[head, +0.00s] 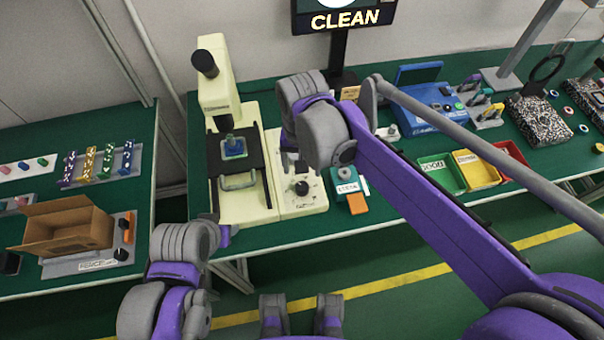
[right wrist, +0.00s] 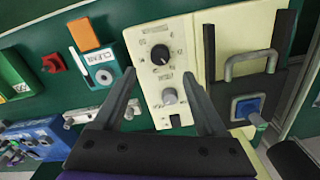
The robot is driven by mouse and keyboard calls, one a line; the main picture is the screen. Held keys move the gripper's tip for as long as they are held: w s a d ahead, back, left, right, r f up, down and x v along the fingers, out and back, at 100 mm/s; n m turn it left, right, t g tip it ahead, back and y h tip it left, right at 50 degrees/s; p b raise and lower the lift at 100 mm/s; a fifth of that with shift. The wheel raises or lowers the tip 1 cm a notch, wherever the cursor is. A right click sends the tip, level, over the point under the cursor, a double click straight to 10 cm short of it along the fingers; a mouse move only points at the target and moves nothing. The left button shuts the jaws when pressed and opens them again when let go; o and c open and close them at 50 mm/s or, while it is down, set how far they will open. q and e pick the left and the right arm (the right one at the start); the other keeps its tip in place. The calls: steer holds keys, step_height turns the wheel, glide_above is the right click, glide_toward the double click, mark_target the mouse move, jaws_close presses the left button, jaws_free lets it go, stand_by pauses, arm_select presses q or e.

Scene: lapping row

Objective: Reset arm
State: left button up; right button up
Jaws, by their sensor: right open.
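My right arm (head: 420,205) reaches in from the right in the head view, over the green bench (head: 365,236). Its gripper (head: 291,165) is mostly hidden behind the wrist, above a cream control box (head: 300,204) with a black dial. In the right wrist view the right gripper (right wrist: 162,82) is open and empty. Its two fingers stand apart with the control box's dial and grey knob behind the gap; contact cannot be told. My left arm (head: 180,255) is folded at the lower left in the head view. Its jaws do not show.
A cream microscope-like stand (head: 216,85) with a blue-green part (head: 234,147) on its black stage is left of the control box. A cardboard box (head: 66,230) sits on the left bench. Green (head: 440,174), yellow and red bins stand right. The floor shows between the benches.

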steer(key=shift+r, duration=1.1)
steer(key=s+d+f+t+p, duration=0.1)
steer(key=s+d+t+p, duration=0.1)
steer(key=s+d, duration=0.3)
steer(key=s+d+f+n+t+p, duration=0.1)
steer(key=s+d, duration=0.5)
steer(key=d, duration=0.6)
steer(key=shift+s+d+t+p, duration=0.2)
steer(key=shift+d+t+p, duration=0.15)
steer(key=shift+t+p, duration=0.7)
